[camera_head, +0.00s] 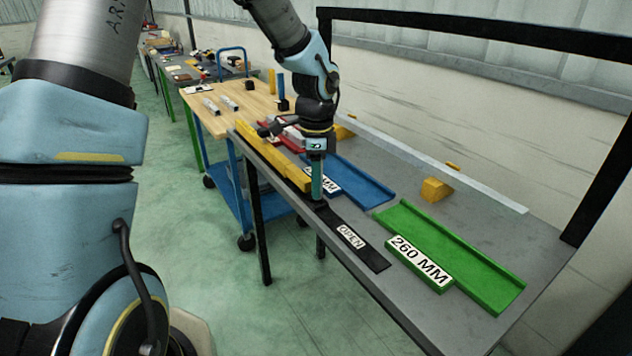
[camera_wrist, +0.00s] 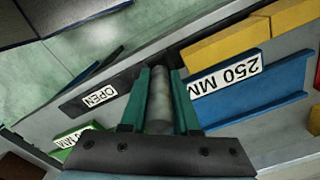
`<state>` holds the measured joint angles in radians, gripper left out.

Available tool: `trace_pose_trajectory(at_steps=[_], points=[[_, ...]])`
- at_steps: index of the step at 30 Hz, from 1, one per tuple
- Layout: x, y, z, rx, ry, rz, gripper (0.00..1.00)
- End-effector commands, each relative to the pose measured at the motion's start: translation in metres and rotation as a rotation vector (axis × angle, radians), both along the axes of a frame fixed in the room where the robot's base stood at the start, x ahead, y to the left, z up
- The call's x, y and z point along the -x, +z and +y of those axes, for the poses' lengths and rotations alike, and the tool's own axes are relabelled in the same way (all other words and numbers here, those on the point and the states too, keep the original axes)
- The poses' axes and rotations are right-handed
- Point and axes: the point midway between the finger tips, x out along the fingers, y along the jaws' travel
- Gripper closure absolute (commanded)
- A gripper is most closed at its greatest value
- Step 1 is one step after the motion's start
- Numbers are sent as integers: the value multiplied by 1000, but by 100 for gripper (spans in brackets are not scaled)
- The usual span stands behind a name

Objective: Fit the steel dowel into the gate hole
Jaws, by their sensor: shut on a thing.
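My gripper (camera_head: 317,196) points down over the black plate labelled OPEN (camera_head: 372,258) at the near edge of the grey bench. In the wrist view its two green fingers (camera_wrist: 161,72) are shut on the grey steel dowel (camera_wrist: 160,108), which lies lengthwise between them. The dowel's far end is over or on the black plate (camera_wrist: 72,108); I cannot tell whether it touches. A yellow bar (camera_head: 272,162) runs along the bench edge up to my gripper. The gate hole cannot be made out; the fingers and dowel cover that part of the plate.
A blue tray (camera_head: 362,183), labelled 250 MM in the wrist view, lies behind my gripper. A green tray (camera_head: 480,272) labelled 260 MM lies to the right. A red tray (camera_head: 268,128) is further left. A yellow block (camera_head: 436,190) and long pale strip (camera_head: 440,167) lie behind.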

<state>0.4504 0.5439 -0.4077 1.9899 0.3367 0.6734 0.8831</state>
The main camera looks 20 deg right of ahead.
Motion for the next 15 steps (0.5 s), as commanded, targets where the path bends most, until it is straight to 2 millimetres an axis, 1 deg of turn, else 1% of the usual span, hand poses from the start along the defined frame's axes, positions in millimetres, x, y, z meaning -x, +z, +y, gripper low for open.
trace_pose_trajectory(at_steps=[15], points=[[0,-9,0,0,0,-1,100]])
